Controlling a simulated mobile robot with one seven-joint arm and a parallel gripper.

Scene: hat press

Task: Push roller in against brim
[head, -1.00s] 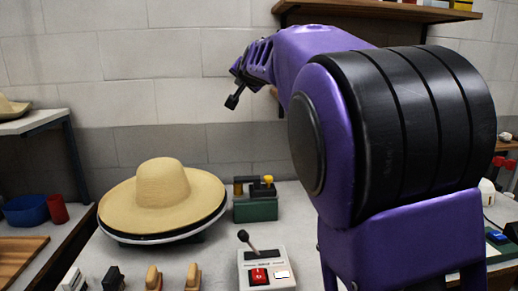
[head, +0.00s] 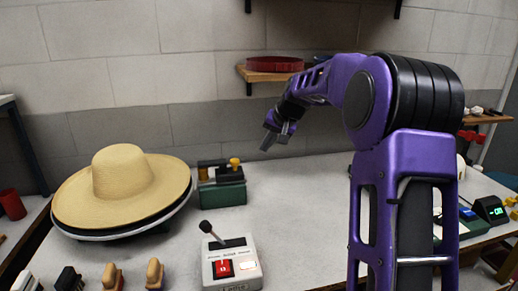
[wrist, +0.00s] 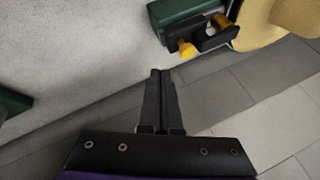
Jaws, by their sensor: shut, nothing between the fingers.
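The straw hat (head: 122,176) lies with its wide brim on a dark round plate with a pale rim, at the left of the table in the head view. Right of it stands a green block (head: 222,191) with a dark roller unit (head: 216,165) and a yellow knob (head: 235,163) on top. The wrist view shows the green block (wrist: 181,15), the yellow knob (wrist: 186,48) and part of the brim (wrist: 285,20) at top right. My gripper (head: 277,136) is shut and empty, above the table right of the roller unit. It also shows in the wrist view (wrist: 160,75).
A white control box (head: 230,262) with a lever and a red switch stands at the front. Several wooden-handled tools (head: 112,277) stand at front left. A shelf (head: 265,75) with a red ring hangs on the wall. The table's middle is clear.

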